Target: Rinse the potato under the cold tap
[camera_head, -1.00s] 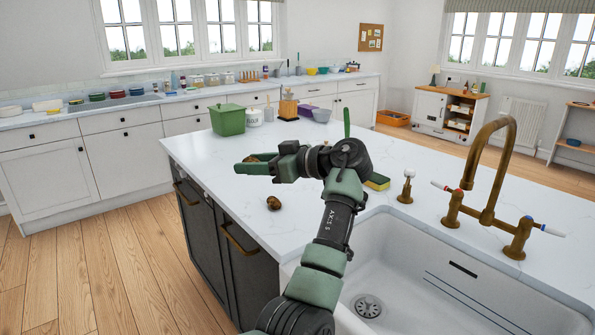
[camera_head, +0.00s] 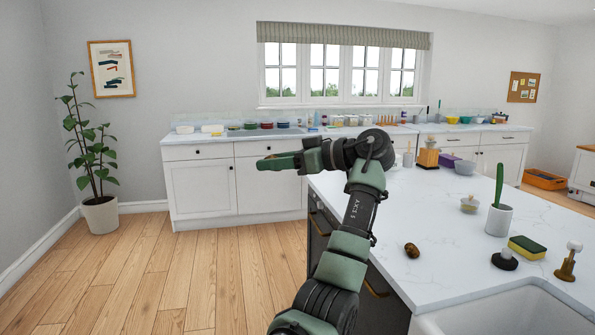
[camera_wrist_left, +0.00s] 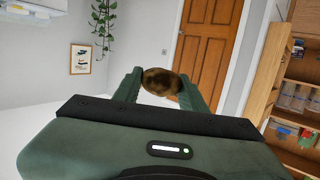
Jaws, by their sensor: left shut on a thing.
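My left gripper (camera_head: 278,162) is raised at the left of the island counter, its fingers pointing left in the head view. In the left wrist view, it is shut on a brown, rounded potato (camera_wrist_left: 161,82), gripped between the two green fingers. The held potato is hard to make out in the head view. Another brown, potato-like item (camera_head: 412,250) lies on the white counter (camera_head: 440,215). Part of the white sink (camera_head: 515,312) shows at the bottom right. The taps are out of view. My right gripper is not in view.
A yellow-green sponge (camera_head: 527,247), a white pot with a green brush (camera_head: 498,219), a small jar (camera_head: 469,205) and a brass fitting (camera_head: 569,262) stand near the sink. Open wooden floor (camera_head: 170,275) lies left of the island.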

